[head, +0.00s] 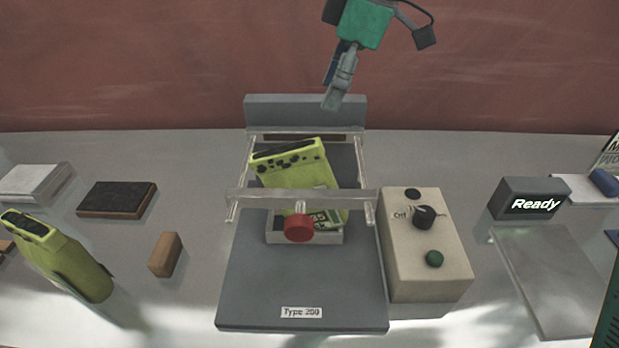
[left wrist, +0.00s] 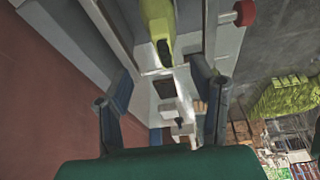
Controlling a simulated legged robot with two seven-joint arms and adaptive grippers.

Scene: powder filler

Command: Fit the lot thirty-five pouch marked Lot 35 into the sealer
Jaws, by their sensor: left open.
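A yellow-green pouch (head: 292,172) with dark marks along its top edge sits tilted in the sealer (head: 300,270), behind a clear bar. Its label, low on the front, is partly hidden by the bar and red knob, and I cannot read it surely. A yellow-green pouch also shows in the left wrist view (left wrist: 158,18). A second yellow-green pouch (head: 62,262) stands leaning at the left of the bench. My left gripper (head: 336,98) is open and empty, above and behind the sealer; its spread fingers show in the left wrist view (left wrist: 164,98). My right gripper is not seen.
A red knob (head: 299,228) is on the sealer's clear bar. A wooden block (head: 165,254) and dark slab (head: 117,199) lie left.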

